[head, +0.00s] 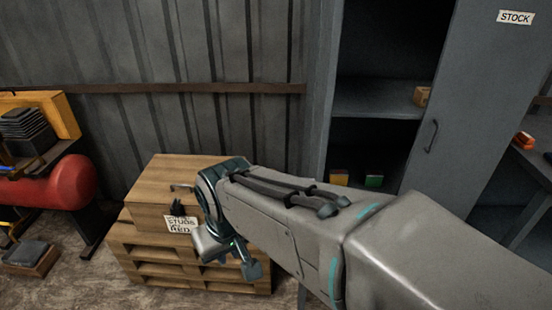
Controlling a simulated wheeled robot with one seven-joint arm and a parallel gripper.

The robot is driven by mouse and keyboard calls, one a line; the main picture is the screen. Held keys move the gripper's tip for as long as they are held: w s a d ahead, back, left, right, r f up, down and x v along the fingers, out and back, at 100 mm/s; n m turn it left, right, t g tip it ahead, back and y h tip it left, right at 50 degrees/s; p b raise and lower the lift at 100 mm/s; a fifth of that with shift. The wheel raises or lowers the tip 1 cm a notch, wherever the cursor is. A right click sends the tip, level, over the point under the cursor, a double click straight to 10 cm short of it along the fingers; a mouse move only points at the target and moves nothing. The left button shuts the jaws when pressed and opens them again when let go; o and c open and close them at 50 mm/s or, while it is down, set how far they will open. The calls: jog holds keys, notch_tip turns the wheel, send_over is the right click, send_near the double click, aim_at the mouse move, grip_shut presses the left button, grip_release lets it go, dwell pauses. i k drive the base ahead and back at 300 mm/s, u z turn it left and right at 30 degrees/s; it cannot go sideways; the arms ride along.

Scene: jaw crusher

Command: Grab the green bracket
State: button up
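A small green block-like item (373,181) sits low inside the open grey cabinet, on its bottom level. It is the only green item I see that could be the bracket, but its shape is too small to make out. My gripper (249,268) hangs at the end of my bent arm, in front of the wooden box and pallet, to the left of the cabinet and well apart from the green item. The fingers are partly hidden and small, so their opening is unclear. I see nothing held in them.
A yellow-orange item (339,177) sits left of the green one. An orange-tan block (422,96) lies on the shelf above. The cabinet door (475,100), labelled STOCK, stands open at right. A wooden box (160,190) rests on a pallet (150,254). A red tank (62,184) stands left.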

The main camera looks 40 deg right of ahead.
aim_at(371, 178)
jog(key=u, duration=0.2)
jog(key=k, duration=1.15)
jog(key=z, duration=1.45)
jog(key=i, duration=0.7)
jog(key=z, duration=0.45)
jog(key=i, duration=1.25)
jog(key=u, duration=0.45)
